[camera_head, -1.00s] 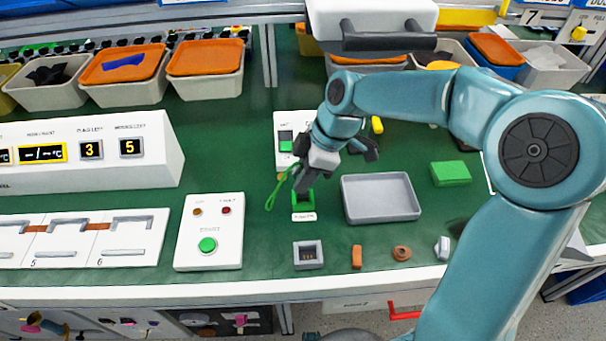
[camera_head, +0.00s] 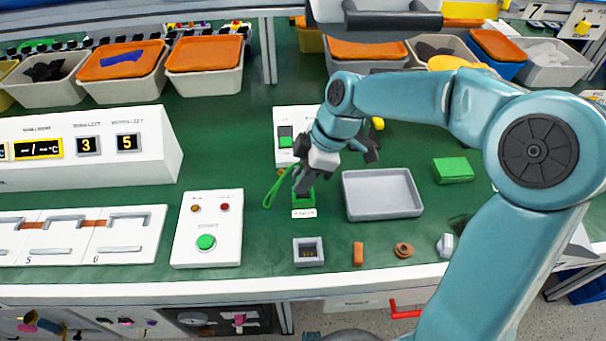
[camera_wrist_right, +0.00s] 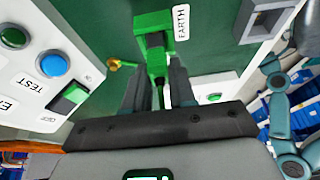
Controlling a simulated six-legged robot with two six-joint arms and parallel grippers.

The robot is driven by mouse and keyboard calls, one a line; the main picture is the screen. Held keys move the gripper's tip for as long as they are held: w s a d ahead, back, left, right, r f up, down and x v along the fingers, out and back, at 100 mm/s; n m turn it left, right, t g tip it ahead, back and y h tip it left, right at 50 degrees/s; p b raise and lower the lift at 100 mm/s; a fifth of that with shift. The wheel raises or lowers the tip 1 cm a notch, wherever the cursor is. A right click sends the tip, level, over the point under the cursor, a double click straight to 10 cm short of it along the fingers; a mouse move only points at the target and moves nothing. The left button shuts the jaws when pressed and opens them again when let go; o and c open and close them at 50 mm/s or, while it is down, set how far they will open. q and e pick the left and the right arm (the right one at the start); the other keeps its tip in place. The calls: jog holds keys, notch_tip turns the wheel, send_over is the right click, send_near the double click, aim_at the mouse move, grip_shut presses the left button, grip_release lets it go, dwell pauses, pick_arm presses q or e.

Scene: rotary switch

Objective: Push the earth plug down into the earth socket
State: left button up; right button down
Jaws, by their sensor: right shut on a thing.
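The green earth socket (camera_head: 304,201) stands on the green bench top behind a small white label. The wrist view shows the same green socket (camera_wrist_right: 153,20) next to a label reading EARTH. My right gripper (camera_head: 301,183) is directly over the socket, pointing down, and is shut on the green earth plug (camera_wrist_right: 157,62). The plug sits at the socket in the wrist view; how deep it is in cannot be told. A green cable loop (camera_head: 277,189) hangs to the left of the fingers. My left gripper is not in view.
A white panel (camera_head: 284,120) with a green switch stands just behind the gripper. A grey tray (camera_head: 382,213) lies close to the right. A grey square socket (camera_head: 309,251), an orange block (camera_head: 358,254) and a ring (camera_head: 403,250) lie in front. A START box (camera_head: 208,228) stands left.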

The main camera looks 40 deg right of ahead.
jog(key=shift+f+b, duration=0.75)
jog(key=shift+f, duration=0.15)
jog(key=c, duration=0.8)
grip_release()
jog(key=shift+c, duration=0.2)
jog(key=shift+r, duration=0.1)
jog(key=p+v, duration=0.3)
jog(key=v, duration=1.3)
jog(key=shift+r, duration=0.15)
